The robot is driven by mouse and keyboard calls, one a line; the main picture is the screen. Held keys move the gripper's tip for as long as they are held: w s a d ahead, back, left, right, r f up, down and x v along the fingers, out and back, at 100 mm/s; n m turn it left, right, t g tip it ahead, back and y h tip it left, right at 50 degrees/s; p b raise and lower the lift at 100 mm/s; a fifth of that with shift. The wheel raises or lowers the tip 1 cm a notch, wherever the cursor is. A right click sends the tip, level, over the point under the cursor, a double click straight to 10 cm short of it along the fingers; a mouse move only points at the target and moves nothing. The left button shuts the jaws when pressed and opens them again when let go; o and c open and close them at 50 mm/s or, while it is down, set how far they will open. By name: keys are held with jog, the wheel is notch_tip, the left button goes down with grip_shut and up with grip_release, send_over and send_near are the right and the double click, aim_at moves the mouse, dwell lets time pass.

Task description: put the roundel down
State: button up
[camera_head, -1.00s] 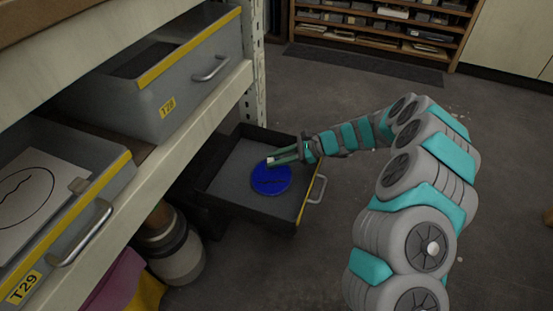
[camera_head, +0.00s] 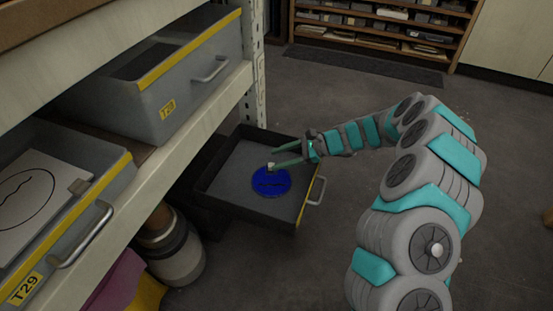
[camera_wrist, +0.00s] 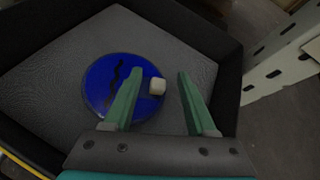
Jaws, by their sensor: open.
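The roundel (camera_head: 270,183) is a round blue disc with a dark wavy line. It lies flat on the grey floor of the open drawer (camera_head: 229,200), towards the drawer's handle side. It also shows in the wrist view (camera_wrist: 100,82). My gripper (camera_head: 272,159) is open and empty at the roundel's far edge. In the wrist view my gripper's fingers (camera_wrist: 158,78) are spread wide, one overlapping the disc in the picture and the other beside it.
A drawer labelled T28 (camera_head: 165,108) sits on the shelf above, and drawer T29 (camera_head: 117,182) with a drawing on paper (camera_head: 25,203) is at left. A shelf upright (camera_head: 257,85) stands behind the open drawer. Bare floor lies to the right.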

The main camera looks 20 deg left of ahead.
jog(key=p+v, duration=0.1)
jog(key=v, duration=0.9)
jog(key=shift+d+r, duration=0.25)
jog(key=s+d+r+n+g+h, duration=0.15)
jog(key=s+r+n+h, duration=0.25)
jog(key=s+r+n, duration=0.75)
jog(key=s+d+t+h, duration=0.1)
jog(key=s+d+h, duration=0.3)
jog(key=s+d, duration=0.6)
jog(key=s+d+r+n+t+h, duration=0.1)
jog(key=s+d+h, duration=0.3)
jog(key=s+d, duration=0.7)
jog(key=s, duration=0.7)
jog(key=shift+s+d, duration=0.15)
jog(key=shift+d, duration=0.05)
jog(key=shift+r, duration=0.15)
